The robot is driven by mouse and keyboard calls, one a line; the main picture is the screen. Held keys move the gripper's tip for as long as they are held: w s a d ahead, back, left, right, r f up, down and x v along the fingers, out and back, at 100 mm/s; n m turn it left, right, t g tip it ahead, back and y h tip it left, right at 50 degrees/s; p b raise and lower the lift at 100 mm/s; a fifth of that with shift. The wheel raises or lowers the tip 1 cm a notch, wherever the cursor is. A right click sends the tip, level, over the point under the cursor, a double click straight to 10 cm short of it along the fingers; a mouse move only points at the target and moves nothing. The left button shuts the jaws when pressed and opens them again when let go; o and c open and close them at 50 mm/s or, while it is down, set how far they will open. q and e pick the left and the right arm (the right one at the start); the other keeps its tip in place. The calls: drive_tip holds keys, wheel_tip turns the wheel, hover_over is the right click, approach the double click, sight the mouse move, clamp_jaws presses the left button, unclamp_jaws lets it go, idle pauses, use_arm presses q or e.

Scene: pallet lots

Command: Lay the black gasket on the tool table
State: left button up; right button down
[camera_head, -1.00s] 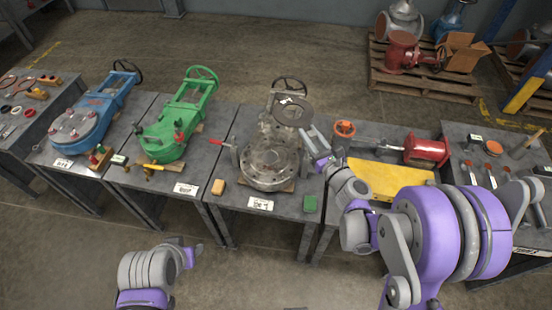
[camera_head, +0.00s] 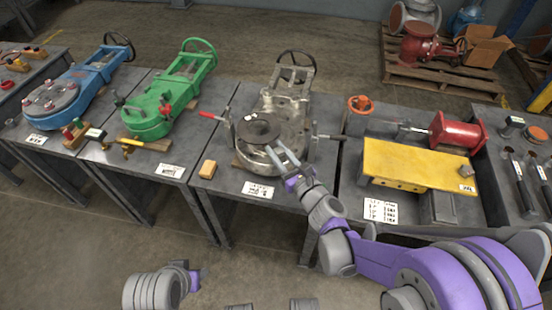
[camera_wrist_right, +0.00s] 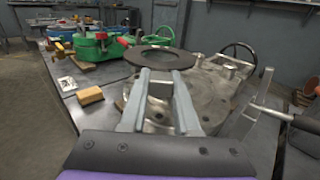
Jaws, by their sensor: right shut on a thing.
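The black gasket (camera_head: 258,131) is a flat dark ring over the grey valve's round flange (camera_head: 253,161). My right gripper (camera_head: 277,154) is shut on its near edge. In the right wrist view the gasket (camera_wrist_right: 159,57) lies roughly level beyond the fingertips (camera_wrist_right: 160,80), seemingly raised off the flange; contact cannot be told. The table at the far right (camera_head: 497,183) carries hand tools with dark handles (camera_head: 521,186) and is cut off by the frame; I take it as the tool table. My left gripper (camera_head: 194,277) is low at left, empty-looking, its jaws unclear.
The blue valve (camera_head: 58,98) and green valve (camera_head: 155,122) stand on tables to the left. A yellow plate (camera_head: 420,165) and red cylinder (camera_head: 459,130) lie between the grey valve and the tool table. A yellow-brown block (camera_head: 208,169) sits at the near edge.

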drive_tip(key=shift+f+b, duration=0.8)
drive_tip(key=shift+f, duration=1.75)
drive_tip(key=shift+f, duration=0.1)
drive_tip(key=shift+f, duration=0.15)
drive_tip(key=c, duration=0.6)
unclamp_jaws()
drive_tip(key=shift+c, duration=0.2)
